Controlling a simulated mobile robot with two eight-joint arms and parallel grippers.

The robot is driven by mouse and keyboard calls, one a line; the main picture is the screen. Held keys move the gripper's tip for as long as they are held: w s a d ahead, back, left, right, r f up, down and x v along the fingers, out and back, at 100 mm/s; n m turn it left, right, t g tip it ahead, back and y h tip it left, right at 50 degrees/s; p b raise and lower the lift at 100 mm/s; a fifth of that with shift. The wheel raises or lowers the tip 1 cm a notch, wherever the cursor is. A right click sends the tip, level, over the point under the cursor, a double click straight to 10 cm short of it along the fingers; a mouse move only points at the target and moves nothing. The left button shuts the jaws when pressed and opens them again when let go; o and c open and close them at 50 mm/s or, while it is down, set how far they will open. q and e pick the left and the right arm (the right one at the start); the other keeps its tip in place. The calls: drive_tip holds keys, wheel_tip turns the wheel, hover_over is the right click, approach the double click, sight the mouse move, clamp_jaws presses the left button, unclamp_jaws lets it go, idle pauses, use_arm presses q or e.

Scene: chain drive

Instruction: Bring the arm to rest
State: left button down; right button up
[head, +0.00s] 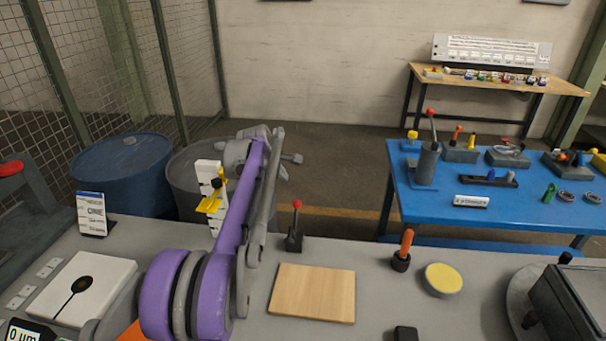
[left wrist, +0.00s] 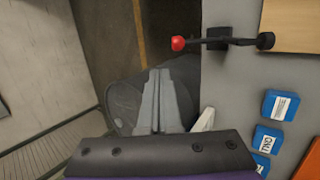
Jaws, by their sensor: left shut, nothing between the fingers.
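My left arm, purple and grey, reaches up from the bottom left of the head view over the grey bench (head: 375,262). My left gripper (head: 286,165) is at its far end, beyond the bench's back edge, partly hidden by the arm links. In the left wrist view the two grey fingers (left wrist: 158,88) lie together, shut, with nothing between them. They show in front of a grey drum and touch nothing that I can make out. My right gripper is not in view.
A red-knobbed lever (head: 295,228), a wooden board (head: 312,293) and a white stand (head: 204,175) with a yellow part are near the arm. Blue labelled blocks (left wrist: 280,105) show in the wrist view. Drums (head: 120,172) stand behind the bench; a blue table (head: 420,205) is at right.

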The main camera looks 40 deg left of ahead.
use_arm(q)
drive_tip(key=shift+s+d+r, duration=0.1)
drive_tip(key=s+d+f+m+h, duration=0.1)
drive_tip(key=s+d+m, duration=0.4)
drive_tip(key=d, duration=0.6)
drive_tip(key=s+d+f+m, duration=0.1)
drive_tip(key=s+d+m, duration=0.5)
drive_tip(key=d, duration=0.5)
drive_tip(key=s+d+f+m, duration=0.6)
drive_tip(key=s, duration=0.3)
drive_tip(key=s+d+f+m+g, duration=0.1)
drive_tip(key=s+d+f+m, duration=0.5)
drive_tip(key=s, duration=0.4)
drive_tip(key=shift+s+d+h, duration=0.2)
drive_tip(key=shift+d+h, duration=0.1)
